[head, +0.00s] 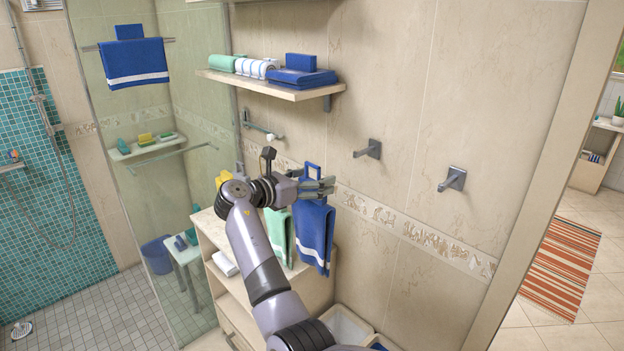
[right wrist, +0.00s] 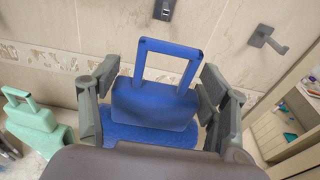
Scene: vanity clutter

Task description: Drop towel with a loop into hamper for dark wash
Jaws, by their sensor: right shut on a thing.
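A blue towel with a loop and white stripes (head: 315,237) hangs down from my right gripper (head: 318,187). In the right wrist view, the blue towel (right wrist: 152,104) lies between the two fingers of my right gripper (right wrist: 157,95), its loop standing up above them. The gripper is shut on its upper part. Two light bins stand side by side low by the wall: a white one (head: 349,328) and, at the bottom edge, one with dark blue showing (head: 379,347), mostly cut off. I cannot read any wash label. My left gripper is not in view.
A mint towel with a loop (head: 279,235) hangs left of the blue one. Two wall hooks (head: 368,150) (head: 454,180) are bare. A shelf (head: 275,87) with rolled and folded towels is above. A light cabinet (head: 215,240) stands left of the bins.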

